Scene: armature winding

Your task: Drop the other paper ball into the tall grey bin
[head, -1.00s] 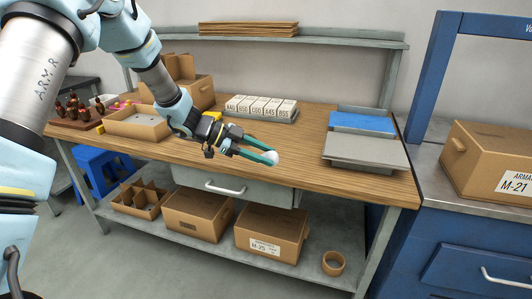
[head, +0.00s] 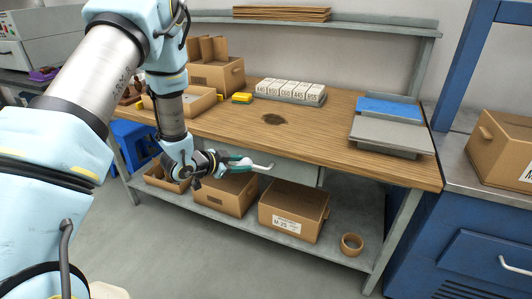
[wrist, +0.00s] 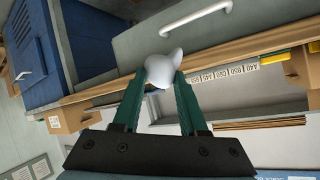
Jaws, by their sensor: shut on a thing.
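My gripper (head: 246,162) is in front of the workbench, near its drawer and below the tabletop edge. In the wrist view my gripper (wrist: 161,78) has its two green fingers shut on a white paper ball (wrist: 159,70), which sits at the fingertips. The tall grey bin is not in either view.
The wooden workbench (head: 330,148) carries a label block tray (head: 290,92), a blue-and-grey tray (head: 390,128) and open cartons. Its lower shelf holds boxes (head: 293,211) and a tape roll (head: 351,244). A blue bench stands at right. The floor in front is clear.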

